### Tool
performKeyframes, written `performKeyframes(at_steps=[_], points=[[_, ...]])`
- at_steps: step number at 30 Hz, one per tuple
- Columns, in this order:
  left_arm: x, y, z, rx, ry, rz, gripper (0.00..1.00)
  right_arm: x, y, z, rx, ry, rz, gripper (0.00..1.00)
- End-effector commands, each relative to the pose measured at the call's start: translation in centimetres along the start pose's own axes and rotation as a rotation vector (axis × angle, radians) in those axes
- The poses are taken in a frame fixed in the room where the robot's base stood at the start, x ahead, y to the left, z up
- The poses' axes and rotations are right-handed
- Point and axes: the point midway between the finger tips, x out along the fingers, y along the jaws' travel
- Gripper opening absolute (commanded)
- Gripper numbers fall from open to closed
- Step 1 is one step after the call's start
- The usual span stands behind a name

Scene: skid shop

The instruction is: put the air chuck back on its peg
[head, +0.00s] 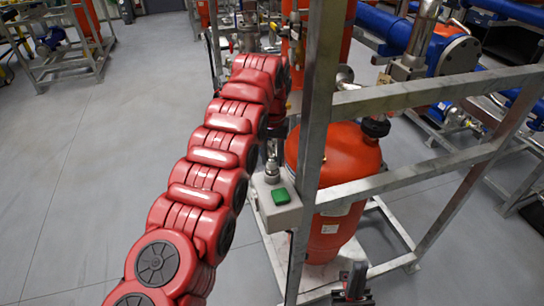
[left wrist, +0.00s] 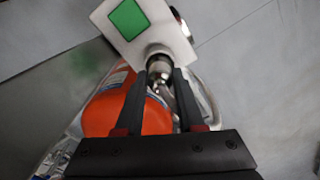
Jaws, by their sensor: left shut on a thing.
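My left gripper (left wrist: 161,78) is shut on the metallic air chuck (left wrist: 160,66), which shows between its fingertips in the left wrist view. In the head view my red left arm hides most of that gripper, and the chuck (head: 272,170) shows just right of the arm. A white block with a green square (head: 281,197) is close by the chuck; it also fills the top of the left wrist view (left wrist: 140,40). I cannot make out the peg, nor whether the chuck touches the block. A dark gripper, my right (head: 352,284), shows at the bottom edge; its jaws are unclear.
A grey metal frame (head: 318,120) with an upright post and rails stands right beside the block. An orange tank (head: 340,165) stands inside it; it also shows in the left wrist view (left wrist: 152,118). Blue pipes and more skids stand behind.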

Motion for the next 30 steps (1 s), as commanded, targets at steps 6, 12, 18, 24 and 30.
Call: performKeyframes(at_steps=[6, 12, 18, 24, 30], points=[[0.4, 0.0, 0.0, 0.000, 0.000, 0.000, 0.07, -0.4, 0.0, 0.1, 0.000, 0.000, 0.000, 0.00], [1.0, 0.0, 0.0, 0.000, 0.001, 0.000, 0.07, -1.0, -0.1, 0.2, 0.000, 0.000, 0.000, 0.00], [1.3, 0.0, 0.0, 0.000, 0.001, 0.000, 0.07, -1.3, -0.1, 0.2, 0.000, 0.000, 0.000, 0.00], [1.2, 0.0, 0.0, 0.000, 0.000, 0.000, 0.07, -1.2, -0.1, 0.2, 0.000, 0.000, 0.000, 0.00], [1.3, 0.0, 0.0, 0.000, 0.000, 0.000, 0.72, -1.2, -0.1, 0.2, 0.000, 0.000, 0.000, 0.00]])
